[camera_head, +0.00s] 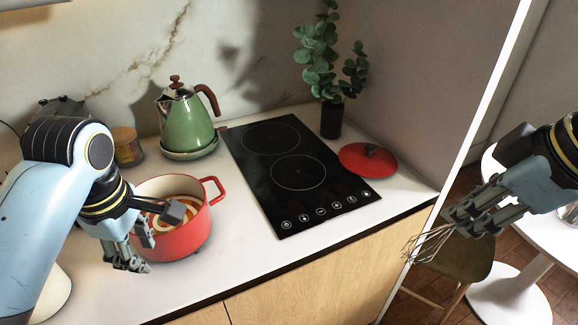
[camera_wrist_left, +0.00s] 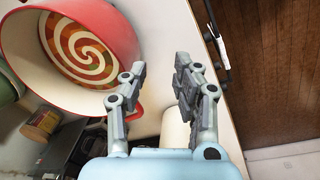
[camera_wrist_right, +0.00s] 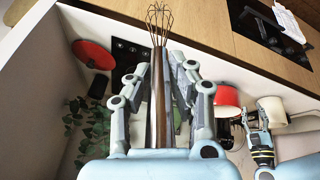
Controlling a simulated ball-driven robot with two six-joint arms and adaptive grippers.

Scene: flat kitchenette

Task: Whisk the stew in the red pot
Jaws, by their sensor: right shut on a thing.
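The red pot (camera_head: 185,241) stands upright on the white counter left of the cooktop. The stew in it shows as an orange and cream spiral (camera_wrist_left: 85,48) in the left wrist view. My left gripper (camera_head: 141,257) is in front of the pot's left side, its fingers apart and nothing between them. In the left wrist view, one finger of this gripper (camera_wrist_left: 159,68) is close to a pot handle; I cannot tell whether they touch. My right gripper (camera_head: 456,222) is shut on the whisk (camera_head: 428,245), well right of the counter.
A black cooktop (camera_head: 290,170) is right of the pot, with a red lid (camera_head: 367,160) beyond it. A green kettle (camera_head: 186,122), a jar (camera_head: 127,147) and a potted plant (camera_head: 331,118) stand behind. A wall edge (camera_head: 480,110) rises between the right gripper and the counter.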

